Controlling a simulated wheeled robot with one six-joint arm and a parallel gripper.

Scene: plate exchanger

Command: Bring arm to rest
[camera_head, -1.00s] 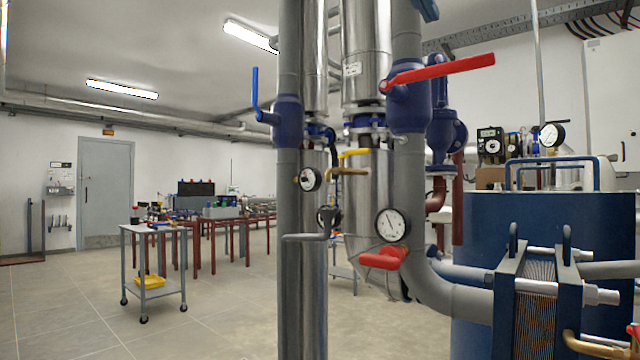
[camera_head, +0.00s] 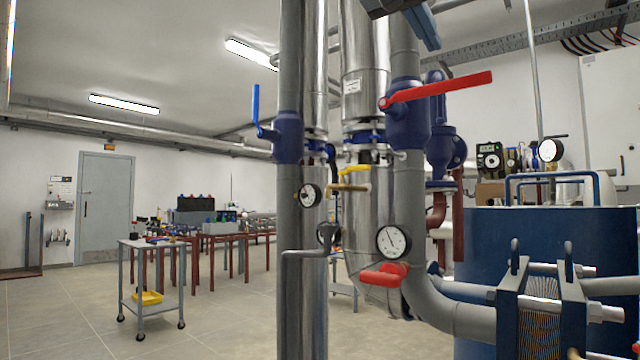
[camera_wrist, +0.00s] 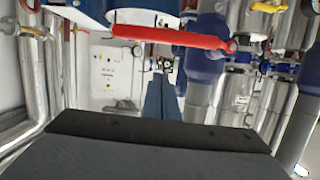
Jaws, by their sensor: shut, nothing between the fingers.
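My gripper (camera_head: 428,32) shows at the top edge of the head view, as blue fingers under a dark body. It is just above the blue valve with the long red lever (camera_head: 437,90), apart from it as far as I can tell. In the wrist view my gripper (camera_wrist: 162,82) shows its blue fingers together, with nothing between them. The red lever (camera_wrist: 172,38) crosses the top of that view, beyond the fingertips. Most of my arm is outside the head view.
Vertical pipes (camera_head: 302,230) stand close in front, with a blue-handled valve (camera_head: 288,137), a pressure gauge (camera_head: 393,241) and a lower red handle (camera_head: 383,275). A plate exchanger (camera_head: 540,315) and blue tank (camera_head: 500,225) are at right. A trolley (camera_head: 150,246) stands left on open floor.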

